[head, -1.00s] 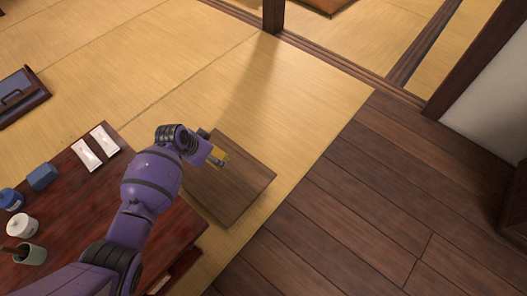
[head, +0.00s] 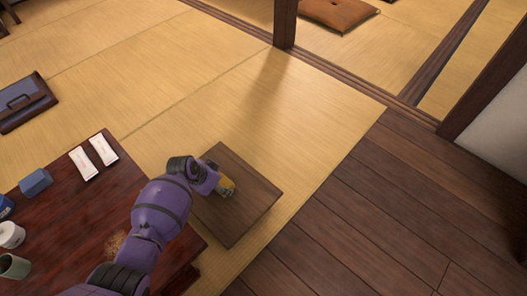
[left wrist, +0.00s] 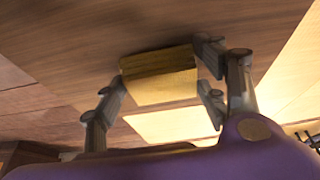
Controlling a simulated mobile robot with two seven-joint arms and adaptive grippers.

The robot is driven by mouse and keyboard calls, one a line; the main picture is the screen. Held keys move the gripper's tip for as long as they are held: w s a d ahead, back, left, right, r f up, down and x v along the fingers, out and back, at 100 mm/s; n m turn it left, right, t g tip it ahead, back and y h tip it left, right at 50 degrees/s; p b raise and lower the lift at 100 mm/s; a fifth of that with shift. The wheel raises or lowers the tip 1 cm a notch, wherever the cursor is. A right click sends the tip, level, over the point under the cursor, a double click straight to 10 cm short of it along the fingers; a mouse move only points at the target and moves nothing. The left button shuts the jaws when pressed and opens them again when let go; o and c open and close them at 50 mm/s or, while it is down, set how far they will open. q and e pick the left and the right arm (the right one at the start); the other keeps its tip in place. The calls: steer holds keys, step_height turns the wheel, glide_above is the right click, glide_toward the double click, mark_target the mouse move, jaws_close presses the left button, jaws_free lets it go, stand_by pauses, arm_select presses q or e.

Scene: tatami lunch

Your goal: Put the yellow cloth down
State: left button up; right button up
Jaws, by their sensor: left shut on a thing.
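The yellow cloth (head: 227,187) is a small folded bundle over the low brown wooden stand (head: 238,222) in the head view. I cannot tell whether the cloth touches the wood. My purple forearm hides the stand's left side. My right gripper is out of view.
A dark red low table (head: 60,215) stands at left with two white packets (head: 93,157), a blue box (head: 36,182) and cups. A dark tray-like case (head: 25,103) lies on the tatami (head: 150,70). Dark floorboards (head: 345,225) are clear at right.

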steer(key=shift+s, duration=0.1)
arm_select(q)
steer(key=shift+f+b, duration=0.3)
steer(key=shift+f, duration=0.2)
steer(key=shift+c, duration=0.8)
steer(key=o, duration=1.2)
steer(key=shift+f, duration=0.15)
steer(key=shift+c, duration=0.2)
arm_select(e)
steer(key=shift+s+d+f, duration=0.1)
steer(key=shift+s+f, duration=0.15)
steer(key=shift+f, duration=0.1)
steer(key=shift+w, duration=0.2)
